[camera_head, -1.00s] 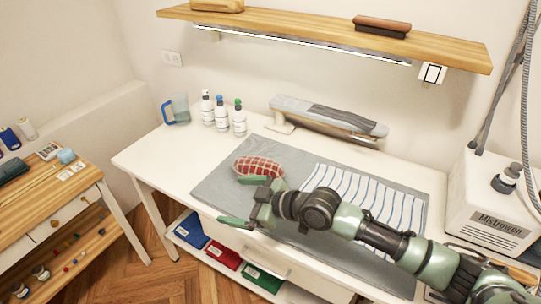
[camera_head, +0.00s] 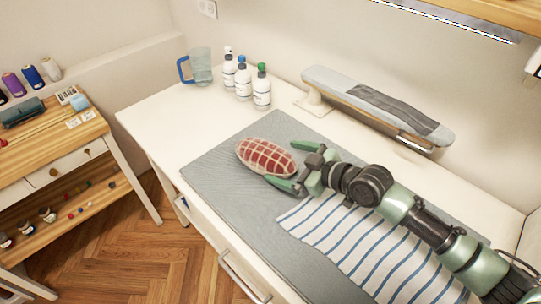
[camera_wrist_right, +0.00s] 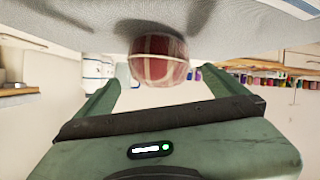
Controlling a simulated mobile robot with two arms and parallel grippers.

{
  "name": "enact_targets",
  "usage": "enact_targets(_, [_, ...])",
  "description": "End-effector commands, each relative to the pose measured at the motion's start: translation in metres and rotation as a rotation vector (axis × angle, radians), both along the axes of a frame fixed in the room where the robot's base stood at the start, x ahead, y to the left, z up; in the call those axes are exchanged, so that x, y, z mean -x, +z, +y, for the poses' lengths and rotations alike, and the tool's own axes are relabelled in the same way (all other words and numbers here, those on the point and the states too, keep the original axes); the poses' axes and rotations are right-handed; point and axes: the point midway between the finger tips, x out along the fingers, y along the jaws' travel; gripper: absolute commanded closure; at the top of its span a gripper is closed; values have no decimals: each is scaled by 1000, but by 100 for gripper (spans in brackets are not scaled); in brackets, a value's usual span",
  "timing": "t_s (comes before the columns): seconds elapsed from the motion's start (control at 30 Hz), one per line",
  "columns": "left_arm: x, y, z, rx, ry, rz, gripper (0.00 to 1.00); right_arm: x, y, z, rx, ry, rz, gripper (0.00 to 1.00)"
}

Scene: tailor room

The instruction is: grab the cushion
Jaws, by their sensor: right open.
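The cushion (camera_head: 265,157) is a small oval pad in red and white check. It lies on the grey mat (camera_head: 225,180) on the white table. My right gripper (camera_head: 284,167) is open at the cushion's right end, low over the mat, with its fingers pointing at it. In the right wrist view the cushion (camera_wrist_right: 158,57) is straight ahead, between and just beyond the open fingertips (camera_wrist_right: 160,82). I cannot tell whether a finger touches it. My left gripper is not in view.
A striped cloth (camera_head: 350,250) lies beside the gripper on the mat. Several white bottles (camera_head: 243,80) and a blue-handled jug (camera_head: 200,68) stand at the back left. A sleeve ironing board (camera_head: 375,105) stands behind my right arm. The table's left part is clear.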

Motion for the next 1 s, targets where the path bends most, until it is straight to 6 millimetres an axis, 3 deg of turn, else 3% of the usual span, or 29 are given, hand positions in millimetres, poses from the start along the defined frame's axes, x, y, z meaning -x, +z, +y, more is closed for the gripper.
enact_targets(0.4, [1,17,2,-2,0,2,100,-33,-20,40,-1,1,0,0])
enact_targets(0.73, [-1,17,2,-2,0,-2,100,-37,-25,46,1,1,0,0])
enact_targets(0.77, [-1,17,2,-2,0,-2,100,-37,-25,46,1,1,0,6])
enact_targets(1.0, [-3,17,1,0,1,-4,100,-37,-25,45,1,1,0,72])
